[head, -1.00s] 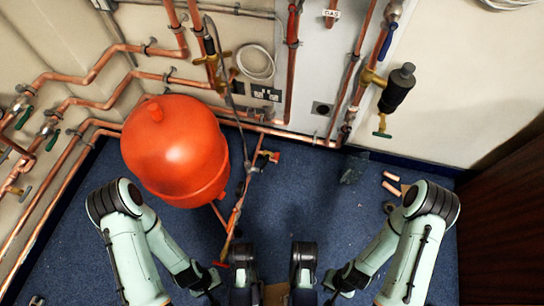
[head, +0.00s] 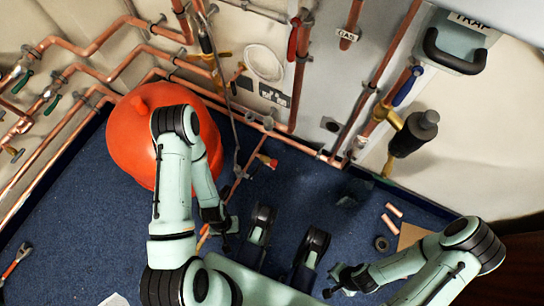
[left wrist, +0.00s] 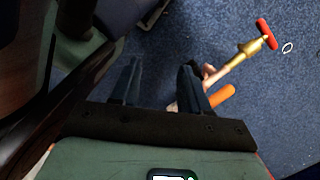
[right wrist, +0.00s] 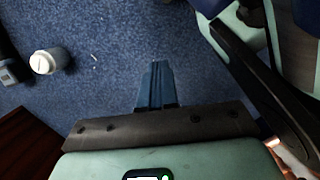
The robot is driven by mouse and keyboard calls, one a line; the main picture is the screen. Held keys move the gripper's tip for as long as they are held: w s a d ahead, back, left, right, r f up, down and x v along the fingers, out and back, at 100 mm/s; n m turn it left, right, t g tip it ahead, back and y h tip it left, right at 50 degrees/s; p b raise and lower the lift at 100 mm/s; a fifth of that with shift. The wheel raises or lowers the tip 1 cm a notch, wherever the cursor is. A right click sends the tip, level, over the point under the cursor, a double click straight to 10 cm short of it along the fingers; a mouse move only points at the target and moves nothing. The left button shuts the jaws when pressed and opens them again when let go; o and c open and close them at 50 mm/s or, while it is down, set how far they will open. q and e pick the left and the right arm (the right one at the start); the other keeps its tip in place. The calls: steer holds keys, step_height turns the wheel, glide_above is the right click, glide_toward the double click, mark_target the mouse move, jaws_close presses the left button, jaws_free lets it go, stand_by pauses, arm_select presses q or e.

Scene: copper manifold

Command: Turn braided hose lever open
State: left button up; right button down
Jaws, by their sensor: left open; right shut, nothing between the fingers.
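A grey braided hose (head: 229,100) hangs down the wall beside the orange vessel (head: 132,135). A small red-handled valve (head: 267,161) sits near its lower end in the head view. A brass valve with a red handle (left wrist: 266,34) shows at the upper right of the left wrist view, on a copper pipe; I cannot tell which lever belongs to the hose. My left gripper (head: 228,226) is open in front of the vessel, below the red-handled valve; its fingers (left wrist: 160,82) hold nothing. My right gripper (head: 337,284) is shut and empty over the floor (right wrist: 155,85), far from the valves.
Copper pipes (head: 90,75) with green levers run along the left wall. A black cylinder on a brass valve (head: 413,135) and a TRAP case (head: 455,45) are on the right wall. Copper offcuts (head: 392,215) and a black ring (head: 381,243) lie on the blue floor.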

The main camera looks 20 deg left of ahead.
arm_select(q)
steer(key=w+m+p, duration=0.1)
steer(key=w+p, duration=0.1)
steer(key=w, duration=0.1)
steer(key=m+t+y+p, duration=0.4)
steer(key=m+t+p, duration=0.2)
steer(key=m+p, duration=0.1)
glide_toward(259, 168)
arm_select(e)
steer(key=w+a+r+n+t, duration=0.1)
steer(key=w+a+r+t, duration=0.25)
steer(key=w+r, duration=0.75)
arm_select(q)
steer(key=shift+t, duration=0.3)
steer(key=b+x, duration=0.2)
steer(key=x, duration=0.1)
steer(key=b+x, duration=0.3)
steer(key=x, duration=0.1)
steer(key=shift+s, duration=0.25)
steer(key=shift+x, duration=0.8)
arm_select(e)
steer(key=s+d+f+g, duration=0.1)
steer(key=s+d+f, duration=0.2)
steer(key=f, duration=0.4)
steer(key=shift+s+f+m, duration=0.25)
steer(key=shift+s+m, duration=0.05)
steer(key=shift+s, duration=0.15)
arm_select(q)
jaws_close()
